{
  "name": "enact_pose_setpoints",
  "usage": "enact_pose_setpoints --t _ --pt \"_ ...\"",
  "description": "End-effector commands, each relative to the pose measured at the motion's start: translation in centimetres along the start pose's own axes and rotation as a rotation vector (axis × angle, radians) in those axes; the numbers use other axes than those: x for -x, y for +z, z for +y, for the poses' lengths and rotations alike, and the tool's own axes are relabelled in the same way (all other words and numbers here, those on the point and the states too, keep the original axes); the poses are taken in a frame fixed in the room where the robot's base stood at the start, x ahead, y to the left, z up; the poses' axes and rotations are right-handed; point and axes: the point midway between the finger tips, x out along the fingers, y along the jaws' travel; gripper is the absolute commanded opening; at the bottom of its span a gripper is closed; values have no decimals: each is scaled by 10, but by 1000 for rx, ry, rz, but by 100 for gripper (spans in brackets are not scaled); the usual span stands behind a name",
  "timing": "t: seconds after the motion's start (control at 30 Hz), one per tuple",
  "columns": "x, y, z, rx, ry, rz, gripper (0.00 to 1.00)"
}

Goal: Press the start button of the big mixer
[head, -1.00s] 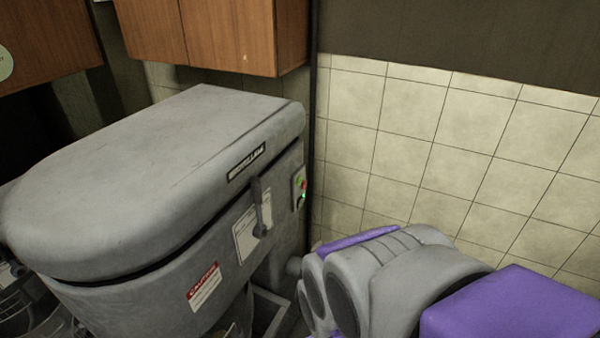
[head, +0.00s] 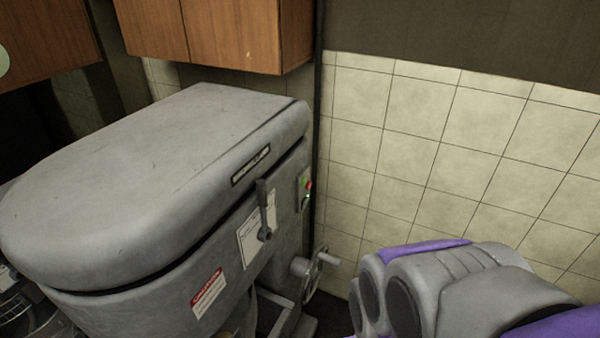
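The big mixer (head: 150,185) is a large grey machine filling the left half of the head view. On its right side, near the back edge, is a small control panel (head: 304,188) with a red button (head: 309,185) and a green spot, apparently lit, below it. A green button seems to sit beside the red one, but it is too small to be sure. My grey and purple arm shows at the lower right, apart from the panel. My gripper is not visible.
A lever (head: 264,210) and a caution label (head: 208,292) are on the mixer's side. A handwheel (head: 317,270) sticks out low at its back right. A tiled wall (head: 440,150) stands behind. Wooden cabinets (head: 220,35) hang above. Some open space lies between my arm and the panel.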

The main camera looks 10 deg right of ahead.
Motion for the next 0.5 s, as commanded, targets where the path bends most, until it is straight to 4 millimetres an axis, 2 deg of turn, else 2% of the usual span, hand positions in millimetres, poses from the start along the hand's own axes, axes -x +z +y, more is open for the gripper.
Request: enact_pose_setpoints --t 0.07,0.4,0.5 --pt "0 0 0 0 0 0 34" --pt "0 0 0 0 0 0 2" --pt "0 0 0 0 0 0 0"
